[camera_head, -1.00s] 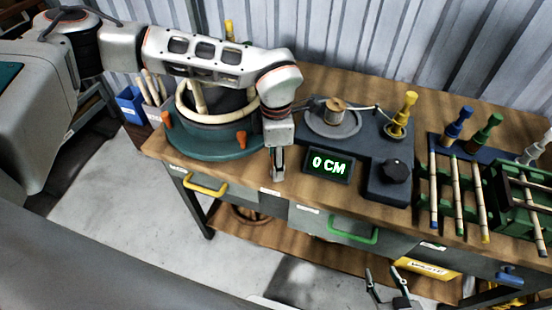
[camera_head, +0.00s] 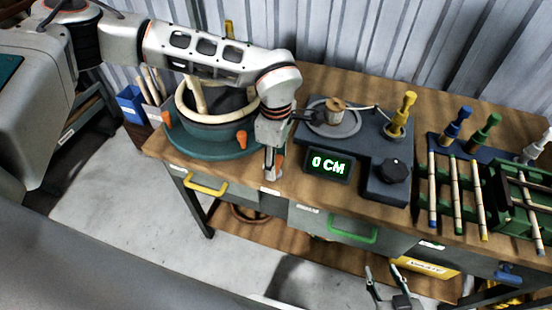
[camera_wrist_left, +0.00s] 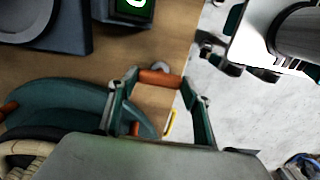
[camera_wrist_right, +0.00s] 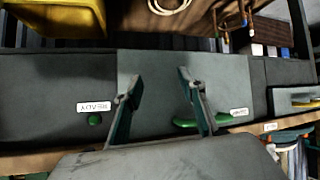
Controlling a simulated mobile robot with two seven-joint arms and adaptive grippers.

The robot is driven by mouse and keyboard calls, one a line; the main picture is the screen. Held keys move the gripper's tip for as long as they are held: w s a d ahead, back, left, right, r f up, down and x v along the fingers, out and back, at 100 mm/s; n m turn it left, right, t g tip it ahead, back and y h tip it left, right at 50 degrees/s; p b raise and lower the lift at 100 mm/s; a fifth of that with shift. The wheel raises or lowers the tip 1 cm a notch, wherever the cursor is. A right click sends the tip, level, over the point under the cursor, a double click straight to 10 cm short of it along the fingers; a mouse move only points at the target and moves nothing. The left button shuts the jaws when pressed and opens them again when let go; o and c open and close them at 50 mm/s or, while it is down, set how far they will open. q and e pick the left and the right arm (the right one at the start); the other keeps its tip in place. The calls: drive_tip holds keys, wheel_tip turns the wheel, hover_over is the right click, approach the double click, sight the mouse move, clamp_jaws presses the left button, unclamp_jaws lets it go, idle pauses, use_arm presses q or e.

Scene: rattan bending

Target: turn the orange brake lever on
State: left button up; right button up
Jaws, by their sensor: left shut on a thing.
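The orange brake lever (camera_wrist_left: 160,79) shows in the left wrist view as a short orange handle near the table's front edge, beside a green round base (camera_wrist_left: 75,97). My left gripper (camera_wrist_left: 159,80) has one finger at each end of it and is shut on it. In the head view, my left gripper (camera_head: 271,172) points down at the table edge, and a bit of orange (camera_head: 281,161) shows beside its fingers. The lever's pivot is mostly hidden. My right gripper (camera_head: 388,278) is open and empty in front of the drawers; its spread fingers show in the right wrist view (camera_wrist_right: 157,82).
The green base (camera_head: 180,150) carries a dark pot with a pale wooden ring and other orange handles (camera_head: 241,139). To the right stand a "0 CM" display (camera_head: 330,164), a black knob (camera_head: 394,171) and racks of rattan sticks (camera_head: 457,195). Drawers with yellow (camera_head: 206,188) and green (camera_head: 352,232) handles lie below.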

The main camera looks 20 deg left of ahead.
sight(276, 163)
use_arm(q)
drive_tip(key=shift+r, duration=0.1)
drive_tip(key=o, duration=1.1)
wheel_tip(276, 163, up, 12)
idle(0.4)
